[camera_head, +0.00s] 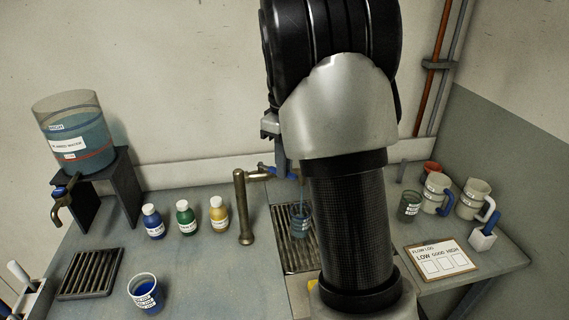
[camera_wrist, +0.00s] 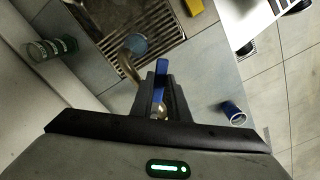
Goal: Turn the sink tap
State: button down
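The sink tap (camera_head: 244,205) is a brass-coloured pipe standing on the counter, with a spout curving right and a blue handle (camera_head: 280,172). My gripper is mostly hidden behind my arm in the head view. In the wrist view my gripper (camera_wrist: 160,88) has its two dark fingers close on either side of the blue handle (camera_wrist: 160,70), with little or no gap showing. The curved tap pipe (camera_wrist: 128,62) shows just left of the fingers. A clear cup (camera_head: 301,222) stands on the drain grate (camera_head: 290,252) under the spout, and a thin bluish stream seems to fall into it.
A water tank (camera_head: 72,130) with its own brass tap stands at left. Three small bottles (camera_head: 184,218) and a blue cup (camera_head: 145,292) stand left of the sink tap. Mugs (camera_head: 437,192) and a flow log board (camera_head: 440,260) are at right. A wall runs behind.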

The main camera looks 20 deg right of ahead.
jog(key=shift+s+a, duration=0.1)
dwell(0.3)
jog(key=shift+s+a+m+p, duration=0.2)
jog(key=shift+a+m+p, duration=0.25)
jog(key=shift+a+m, duration=0.85)
jog(key=shift+s+a+m+p, duration=0.2)
jog(key=shift+a+m+p, duration=0.35)
jog(key=shift+m, duration=1.5)
jog(key=shift+s+a+m+p, duration=0.25)
jog(key=shift+a+m, duration=0.8)
jog(key=shift+m, duration=0.6)
jog(key=shift+w, duration=0.1)
jog(key=c, duration=1.7)
grip_release()
jog(key=shift+r, duration=0.1)
